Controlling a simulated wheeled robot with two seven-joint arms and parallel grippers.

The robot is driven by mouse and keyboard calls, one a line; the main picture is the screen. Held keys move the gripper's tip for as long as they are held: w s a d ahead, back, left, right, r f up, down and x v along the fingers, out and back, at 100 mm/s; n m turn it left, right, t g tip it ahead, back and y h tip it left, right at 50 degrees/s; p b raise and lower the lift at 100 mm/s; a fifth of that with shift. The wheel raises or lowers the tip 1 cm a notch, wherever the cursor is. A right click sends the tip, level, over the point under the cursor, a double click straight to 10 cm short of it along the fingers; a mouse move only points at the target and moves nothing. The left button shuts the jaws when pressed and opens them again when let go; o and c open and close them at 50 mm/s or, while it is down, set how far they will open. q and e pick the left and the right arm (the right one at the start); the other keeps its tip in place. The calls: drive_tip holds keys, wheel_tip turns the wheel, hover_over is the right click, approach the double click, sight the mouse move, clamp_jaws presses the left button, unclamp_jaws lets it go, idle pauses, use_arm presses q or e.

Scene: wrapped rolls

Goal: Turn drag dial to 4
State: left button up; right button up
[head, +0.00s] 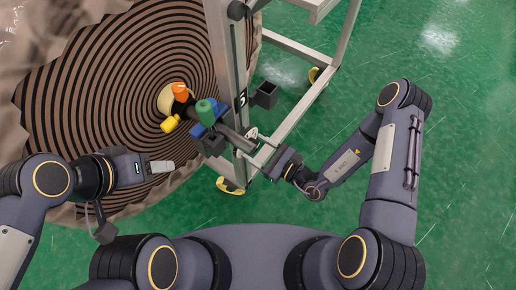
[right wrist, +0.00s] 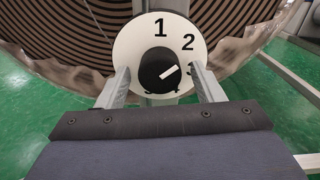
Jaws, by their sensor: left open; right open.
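The drag dial (right wrist: 133,47) is a white disc with black numbers, 1 at the top, then 2 and a partly covered 3 down its right side. Lower numbers are mostly hidden by its black knob (right wrist: 158,70). The knob's white pointer line slants up to the right, roughly between 2 and 3. My right gripper (right wrist: 163,86) is open, one finger on each side of the knob; contact cannot be told. In the head view my right gripper (head: 256,143) is at the metal stand. My left gripper (head: 162,167) is open and empty in front of the roll.
A large striped roll (head: 110,70) in torn brown wrap fills the left. Orange (head: 180,91), yellow (head: 169,124) and green (head: 205,112) handles stick out near its core. The metal stand (head: 226,60) rises beside it, with a small black box (head: 266,95). Green floor is clear at right.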

drive_tip(key=c, duration=1)
drive_tip(key=shift+m, duration=0.3)
drive_tip(key=m+p, duration=0.2)
drive_tip(key=m, duration=0.7)
drive_tip(key=m+p, duration=0.3)
drive_tip(key=m, duration=0.6)
drive_tip(key=shift+s+r+m, duration=0.1)
drive_tip(key=shift+s+m, duration=0.1)
drive_tip(key=shift+m, duration=0.5)
drive_tip(key=o, duration=1)
